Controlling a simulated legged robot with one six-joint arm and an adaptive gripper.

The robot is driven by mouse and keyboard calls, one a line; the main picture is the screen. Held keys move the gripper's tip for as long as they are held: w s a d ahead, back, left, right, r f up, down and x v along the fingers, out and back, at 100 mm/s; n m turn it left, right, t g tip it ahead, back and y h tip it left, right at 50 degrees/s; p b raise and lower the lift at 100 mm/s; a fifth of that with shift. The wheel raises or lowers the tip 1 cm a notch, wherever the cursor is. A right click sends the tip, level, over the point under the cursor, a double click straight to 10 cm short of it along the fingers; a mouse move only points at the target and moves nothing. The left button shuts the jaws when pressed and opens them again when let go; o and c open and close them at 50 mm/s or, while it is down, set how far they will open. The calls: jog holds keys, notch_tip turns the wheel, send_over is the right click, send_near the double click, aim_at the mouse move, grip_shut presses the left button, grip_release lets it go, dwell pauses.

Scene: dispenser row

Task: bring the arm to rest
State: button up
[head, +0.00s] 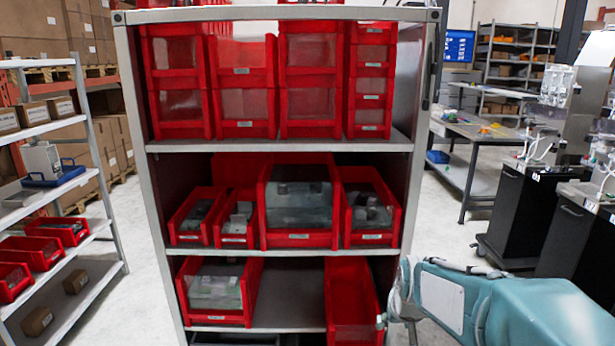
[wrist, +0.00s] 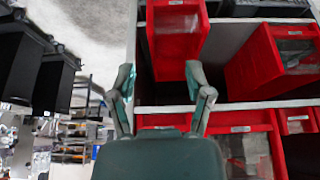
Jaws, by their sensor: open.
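My gripper (wrist: 160,75) shows in the wrist view with its two teal fingers spread apart and nothing between them. In the head view my teal arm (head: 530,305) reaches in from the lower right. Its end is beside the right edge of the shelf rack (head: 280,146), close to the lower right red bin (head: 350,285). That bin also shows in the wrist view (wrist: 172,45), just beyond the fingers; it looks empty. I cannot tell whether a finger touches the bin or the rack.
Red bins fill the rack's upper shelves; the middle row includes a large bin (head: 298,215) with grey contents. A lower left bin (head: 215,292) holds a grey item, with a bare gap beside it. A side shelf (head: 60,190) stands left, black cabinets (head: 535,215) right.

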jog(key=s+a+r, duration=0.1)
jog(key=s+r, duration=0.2)
jog(key=s, duration=0.8)
jog(key=s+a+r, duration=0.1)
jog(key=s+r, duration=0.2)
jog(key=s, duration=0.7)
jog(key=shift+s+a+t, duration=0.15)
jog(key=shift+s+t, duration=0.25)
